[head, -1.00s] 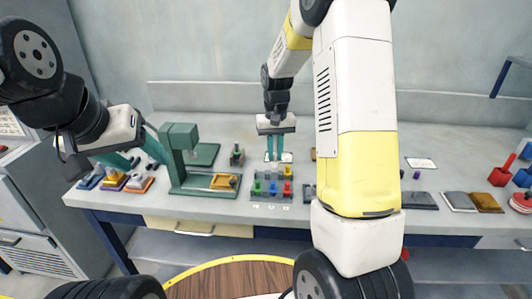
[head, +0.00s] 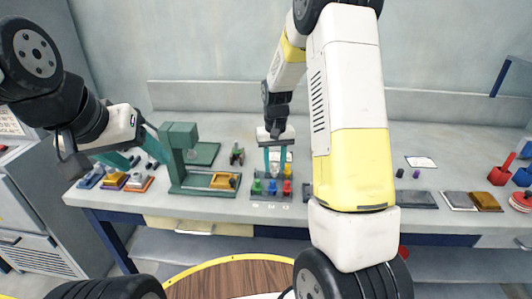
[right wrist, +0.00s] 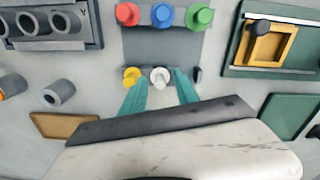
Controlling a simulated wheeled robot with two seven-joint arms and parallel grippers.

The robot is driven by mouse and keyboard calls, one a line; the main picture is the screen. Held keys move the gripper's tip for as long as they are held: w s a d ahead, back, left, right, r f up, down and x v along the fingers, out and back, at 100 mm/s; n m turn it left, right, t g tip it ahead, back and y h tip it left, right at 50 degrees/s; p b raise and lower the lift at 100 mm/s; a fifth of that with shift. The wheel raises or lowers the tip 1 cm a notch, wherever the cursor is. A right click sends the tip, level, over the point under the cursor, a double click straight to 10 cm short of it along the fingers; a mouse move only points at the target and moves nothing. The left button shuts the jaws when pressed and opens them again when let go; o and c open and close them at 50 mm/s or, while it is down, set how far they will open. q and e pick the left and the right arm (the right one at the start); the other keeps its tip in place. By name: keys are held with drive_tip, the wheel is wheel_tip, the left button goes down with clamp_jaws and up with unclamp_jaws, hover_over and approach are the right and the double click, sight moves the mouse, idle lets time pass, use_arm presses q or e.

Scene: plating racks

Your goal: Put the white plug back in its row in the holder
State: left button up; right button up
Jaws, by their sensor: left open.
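The grey holder (head: 270,197) stands near the table's front edge, with green (head: 257,187), blue (head: 272,188) and red (head: 287,188) plugs along its front row. The yellow plug (right wrist: 132,76) and the white plug (right wrist: 160,77) stand side by side in the other row in the right wrist view. My right gripper (right wrist: 161,82) is open, its teal fingers either side of the white plug with small gaps. How deep the white plug sits cannot be told. My left gripper (head: 145,150) is open and empty at the left, away from the holder.
A green press-like stand (head: 180,150) with a yellow block (head: 223,180) is left of the holder. Grey tubes (right wrist: 60,92) lie nearby in the right wrist view. Dark and brown flat blocks (head: 486,201) lie at the right. My right arm hides the table right of the holder.

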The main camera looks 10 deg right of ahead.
sight(275, 164)
wheel_tip(275, 164, up, 13)
drive_tip(key=s+r+t+y, duration=0.1)
drive_tip(key=s+r+t, duration=0.2)
drive_tip(key=s+r, duration=0.65)
drive_tip(key=s+a+t+y, duration=0.1)
drive_tip(key=s+a+t, duration=0.1)
drive_tip(key=s, duration=1.2)
drive_tip(key=shift+s+r+n+t, duration=0.2)
drive_tip(key=shift+s+n+t, duration=0.2)
drive_tip(key=shift+t, duration=0.2)
